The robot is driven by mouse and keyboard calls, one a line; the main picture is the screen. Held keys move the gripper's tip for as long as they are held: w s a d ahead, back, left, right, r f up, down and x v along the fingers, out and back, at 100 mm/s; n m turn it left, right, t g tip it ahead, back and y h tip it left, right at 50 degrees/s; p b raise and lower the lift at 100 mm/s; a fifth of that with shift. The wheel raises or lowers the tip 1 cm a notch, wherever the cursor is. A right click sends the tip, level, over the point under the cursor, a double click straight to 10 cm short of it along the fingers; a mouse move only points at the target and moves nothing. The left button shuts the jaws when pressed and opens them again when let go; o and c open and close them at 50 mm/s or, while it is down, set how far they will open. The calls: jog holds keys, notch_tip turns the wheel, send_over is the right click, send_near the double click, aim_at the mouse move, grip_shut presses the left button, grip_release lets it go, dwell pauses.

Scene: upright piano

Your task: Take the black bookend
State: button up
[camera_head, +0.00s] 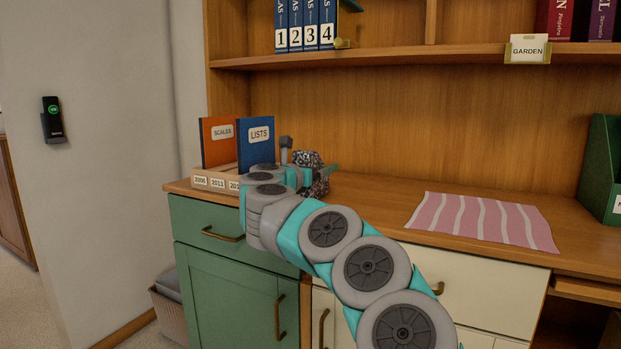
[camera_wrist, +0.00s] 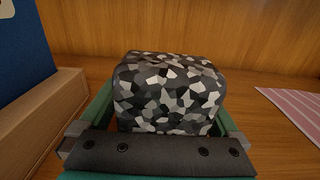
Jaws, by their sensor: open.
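A rounded block with a black, grey and white patchwork pattern (camera_wrist: 168,92) stands on the desk top. It may be the black bookend; no plain black bookend shows. In the head view the block (camera_head: 308,158) is partly hidden behind my arm. My gripper (camera_wrist: 166,100) is open, with its green fingers low on either side of the block. I cannot tell whether they touch it. In the head view my gripper (camera_head: 312,168) is mostly hidden by my own wrist.
Left of the block are a wooden holder (camera_head: 213,181), a blue LISTS book (camera_head: 256,142) and an orange SCALES book (camera_head: 217,146). A pink striped cloth (camera_head: 482,218) lies to the right. A shelf (camera_head: 400,55) with numbered blue books (camera_head: 304,27) is above. A green file box (camera_head: 601,165) stands far right.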

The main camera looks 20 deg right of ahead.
jog(key=shift+c, duration=0.3)
grip_shut()
dwell(0.4)
